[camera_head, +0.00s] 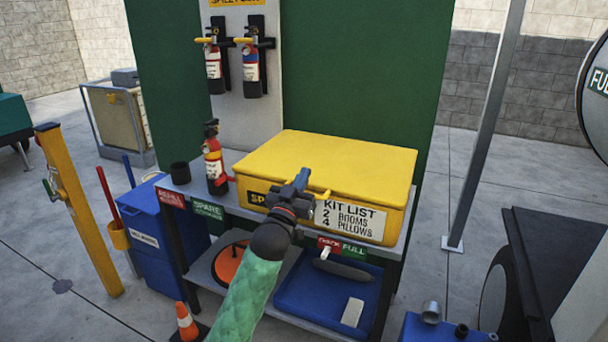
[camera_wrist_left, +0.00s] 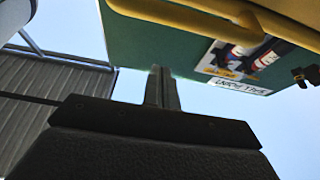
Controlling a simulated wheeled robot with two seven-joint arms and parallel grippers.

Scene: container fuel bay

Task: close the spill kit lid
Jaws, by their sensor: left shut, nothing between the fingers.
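The spill kit is a yellow box (camera_head: 268,197) on the grey bench, with a white kit list label on its front. Its yellow lid (camera_head: 330,158) lies flat over the top and looks down; I cannot tell whether it is fully seated. My left gripper (camera_head: 302,178) is shut and empty at the front of the box, close to the lid's front edge, and hides part of the front face. In the left wrist view the shut fingers (camera_wrist_left: 162,88) point toward a yellow edge with a handle-like bar (camera_wrist_left: 225,12). I cannot tell whether they touch it. My right gripper is not in view.
A fire extinguisher (camera_head: 214,160) and a dark cup (camera_head: 180,173) stand left of the box on the bench (camera_head: 230,208). Two extinguishers hang on the panel behind. A grey post (camera_head: 485,125) rises at right. A blue bin (camera_head: 150,225) stands at left.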

